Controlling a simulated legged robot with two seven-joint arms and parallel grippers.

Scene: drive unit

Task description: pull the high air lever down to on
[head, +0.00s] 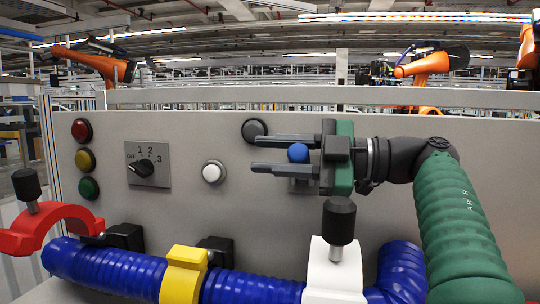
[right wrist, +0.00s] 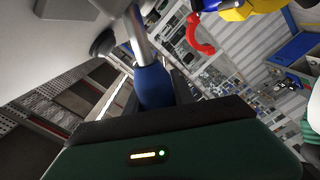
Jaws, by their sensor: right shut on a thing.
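The air lever shows its blue knob (head: 298,153) in the head view, in front of the grey panel. Its mount behind is mostly hidden by my gripper. My right gripper (head: 250,154), green with two dark fingers, reaches in from the right and points left along the panel. Its fingers lie above and below the knob and are shut on the lever, near their base. In the right wrist view the blue handle (right wrist: 152,87) sits between the fingers, on a metal shaft (right wrist: 137,35). My left gripper is not in view.
The panel (head: 400,215) carries red, yellow and green lamps at left, a rotary switch (head: 143,167), a white button (head: 213,172) and a dark round knob (head: 255,130). Below runs a blue hose (head: 110,271) with red, yellow and white clamps (head: 334,275); the red one stands open.

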